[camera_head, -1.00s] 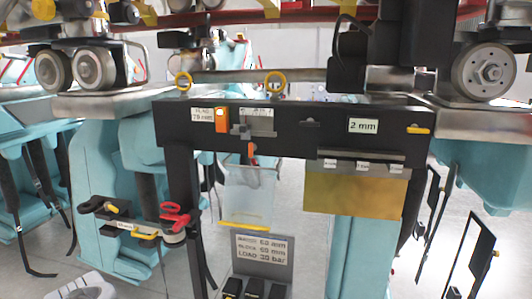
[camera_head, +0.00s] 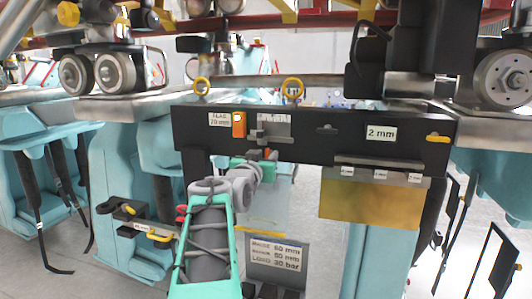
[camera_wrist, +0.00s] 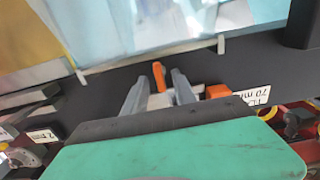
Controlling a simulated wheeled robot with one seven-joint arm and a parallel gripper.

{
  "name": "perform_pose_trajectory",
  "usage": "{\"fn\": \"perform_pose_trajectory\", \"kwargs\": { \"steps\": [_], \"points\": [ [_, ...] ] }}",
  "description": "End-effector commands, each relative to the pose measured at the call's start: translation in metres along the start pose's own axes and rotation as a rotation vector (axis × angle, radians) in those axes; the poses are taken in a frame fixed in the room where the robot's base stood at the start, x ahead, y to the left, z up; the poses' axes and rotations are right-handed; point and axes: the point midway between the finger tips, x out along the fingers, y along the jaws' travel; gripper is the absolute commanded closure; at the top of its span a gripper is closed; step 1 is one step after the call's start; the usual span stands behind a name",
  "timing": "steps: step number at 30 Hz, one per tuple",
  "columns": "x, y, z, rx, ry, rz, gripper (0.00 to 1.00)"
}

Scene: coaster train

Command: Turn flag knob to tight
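The black crossbar (camera_head: 320,138) carries a flag label (camera_head: 220,118) that seems to read 70 mm, an orange block (camera_head: 239,124) and a grey bracket (camera_head: 270,136). A small orange-red lever (camera_head: 266,153) hangs below the bracket and looks like the flag knob. In the wrist view, the lever (camera_wrist: 159,76) shows between the two grey fingers of my gripper (camera_wrist: 160,82). The fingers are apart, and I cannot tell whether either touches it. The orange block (camera_wrist: 218,91) is right of the fingers. In the head view my teal hand (camera_head: 252,170) is just below the bracket and hides part of that area.
A brass-coloured plate (camera_head: 370,200) hangs from the bar at right, under a 2 mm label (camera_head: 381,133). A small tool shelf (camera_head: 140,230) is at lower left. A load sign (camera_head: 276,254) stands below.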

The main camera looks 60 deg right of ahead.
Motion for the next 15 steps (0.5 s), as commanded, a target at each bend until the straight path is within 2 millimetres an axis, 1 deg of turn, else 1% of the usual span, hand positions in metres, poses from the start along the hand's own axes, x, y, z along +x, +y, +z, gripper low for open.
{"fn": "perform_pose_trajectory", "kwargs": {
  "steps": [2, 8, 15],
  "points": [
    [0.0034, -0.0001, 0.0003, 0.0, -0.001, -0.001, 0.67],
    [0.0033, -0.0007, 0.0009, 0.0, -0.001, -0.002, 0.68],
    [0.003, -0.0007, 0.0008, 0.0, -0.001, -0.002, 0.88]
  ]
}}
